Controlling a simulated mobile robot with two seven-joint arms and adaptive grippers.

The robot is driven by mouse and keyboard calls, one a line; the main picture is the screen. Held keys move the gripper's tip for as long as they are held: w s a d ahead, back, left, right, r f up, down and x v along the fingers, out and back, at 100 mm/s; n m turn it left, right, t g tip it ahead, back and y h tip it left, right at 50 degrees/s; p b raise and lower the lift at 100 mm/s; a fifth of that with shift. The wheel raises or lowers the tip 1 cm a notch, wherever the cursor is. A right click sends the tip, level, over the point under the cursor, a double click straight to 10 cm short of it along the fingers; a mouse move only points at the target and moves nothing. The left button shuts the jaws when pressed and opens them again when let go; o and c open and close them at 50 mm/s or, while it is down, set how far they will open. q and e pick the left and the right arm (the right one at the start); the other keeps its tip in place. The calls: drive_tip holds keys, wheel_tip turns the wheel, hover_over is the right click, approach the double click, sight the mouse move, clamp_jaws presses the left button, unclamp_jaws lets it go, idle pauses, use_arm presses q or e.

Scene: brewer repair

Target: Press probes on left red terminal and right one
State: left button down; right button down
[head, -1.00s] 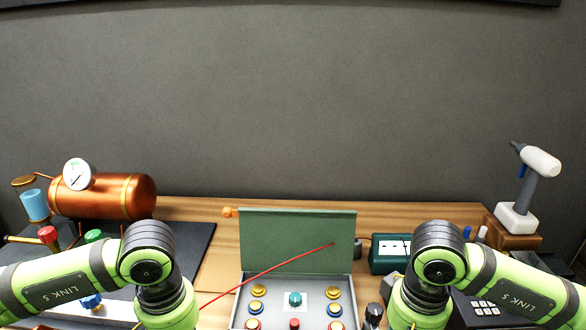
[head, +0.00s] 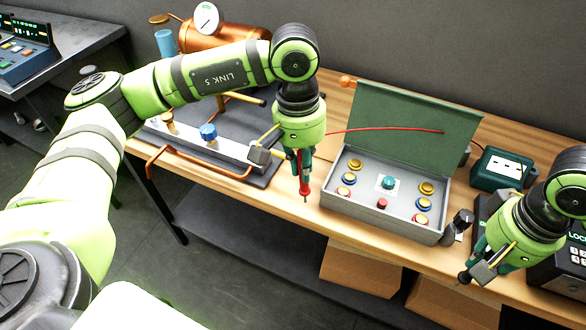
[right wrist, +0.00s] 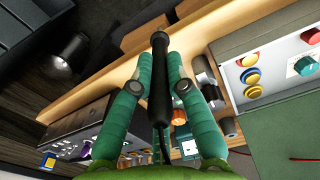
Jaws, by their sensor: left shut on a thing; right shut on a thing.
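The grey box (head: 350,212) stands open on the bench with its green lid (head: 410,112) up. Its left red terminal (head: 343,192) is at the lower left of the panel and its right red terminal (head: 419,219) at the lower right. My left gripper (head: 304,172) is shut on the red probe (head: 304,187), which points down just left of the box, apart from the left red terminal. My right gripper (head: 477,262) is shut on the black probe (right wrist: 159,85), right of the box and apart from it. The right red terminal also shows in the right wrist view (right wrist: 252,92).
Blue and yellow terminals, a teal knob (head: 389,182) and a red button (head: 382,203) share the panel. A green meter (head: 498,170) stands right of the lid. A black keypad box is at far right. A copper boiler (head: 228,32) stands behind my left arm.

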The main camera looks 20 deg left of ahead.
use_arm(q)
drive_tip(key=w+d+r+n+h, duration=0.2)
drive_tip(key=w+d+r+n, duration=0.2)
drive_tip(key=w+r, duration=0.15)
drive_tip(key=shift+a+x, duration=0.2)
drive_tip(key=shift+x, duration=0.8)
drive_tip(key=shift+a+x, duration=0.2)
drive_tip(key=shift+x, duration=0.8)
drive_tip(key=shift+f, duration=0.1)
use_arm(e)
drive_tip(key=w+a+r+m+y, duration=0.3)
drive_tip(key=w+a+r+y, duration=0.2)
drive_tip(key=w+r, duration=0.35)
drive_tip(key=shift+w+d+f, duration=0.1)
drive_tip(key=shift+w+f, duration=0.15)
drive_tip(key=shift+f, duration=0.9)
drive_tip(key=shift+w+d+f, duration=0.1)
drive_tip(key=shift+w+f, duration=0.1)
drive_tip(key=shift+f, duration=0.95)
use_arm(q)
drive_tip(key=shift+f, duration=0.65)
use_arm(e)
drive_tip(key=shift+f, duration=0.7)
idle(0.3)
use_arm(q)
drive_tip(key=shift+s+f, duration=0.15)
drive_tip(key=shift+f, duration=0.05)
use_arm(e)
drive_tip(key=shift+s+a, duration=0.1)
drive_tip(key=shift+s, duration=0.05)
